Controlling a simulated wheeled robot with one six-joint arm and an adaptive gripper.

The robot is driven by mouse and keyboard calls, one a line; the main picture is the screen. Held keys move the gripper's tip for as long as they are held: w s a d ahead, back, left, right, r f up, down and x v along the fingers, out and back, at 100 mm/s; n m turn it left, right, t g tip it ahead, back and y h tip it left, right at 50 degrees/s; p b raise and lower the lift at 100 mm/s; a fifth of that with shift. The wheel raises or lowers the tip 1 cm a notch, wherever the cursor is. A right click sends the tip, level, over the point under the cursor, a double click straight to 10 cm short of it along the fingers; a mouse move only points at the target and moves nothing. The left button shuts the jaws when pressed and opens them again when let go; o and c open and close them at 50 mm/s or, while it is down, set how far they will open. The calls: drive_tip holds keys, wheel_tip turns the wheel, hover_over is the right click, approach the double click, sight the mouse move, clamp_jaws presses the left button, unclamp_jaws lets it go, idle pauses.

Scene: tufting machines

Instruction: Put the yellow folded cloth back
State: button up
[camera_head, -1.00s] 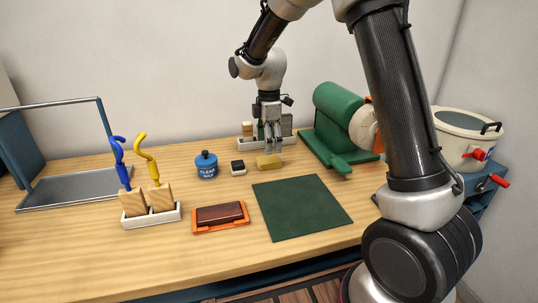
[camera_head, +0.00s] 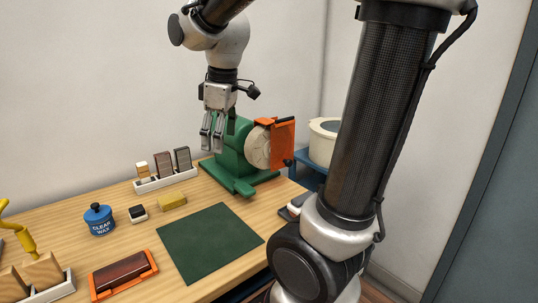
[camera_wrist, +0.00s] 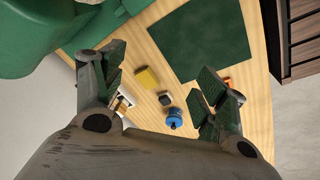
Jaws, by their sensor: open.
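The yellow folded cloth (camera_head: 172,202) lies flat on the wooden table, left of the dark green mat and in front of the white rack. It also shows in the wrist view (camera_wrist: 147,77), between my spread fingers but well beyond them. My gripper (camera_head: 212,148) is open and empty, pointing down in the air in front of the green machine. In the wrist view my gripper (camera_wrist: 160,65) shows its two dark-padded fingers apart, touching nothing. No part of the cloth is hidden in the head view.
The green machine (camera_head: 230,160) with its pale wheel stands behind the dark green mat (camera_head: 210,242). A white rack (camera_head: 166,182) holds several blocks at the back. A black-topped block (camera_head: 138,214), a blue wax tin (camera_head: 99,220) and an orange tray (camera_head: 148,262) stand left of the mat.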

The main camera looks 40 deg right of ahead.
drive_tip(key=s+d+m+t, duration=0.1)
drive_tip(key=s+d+m, duration=0.1)
drive_tip(key=s+m, duration=0.2)
drive_tip(key=s+d+f+m, duration=0.1)
drive_tip(key=s+m, duration=0.3)
drive_tip(key=s, duration=0.6)
drive_tip(key=shift+s+d+f+t, duration=0.3)
drive_tip(key=shift+d+t, duration=0.1)
drive_tip(key=shift+d, duration=0.35)
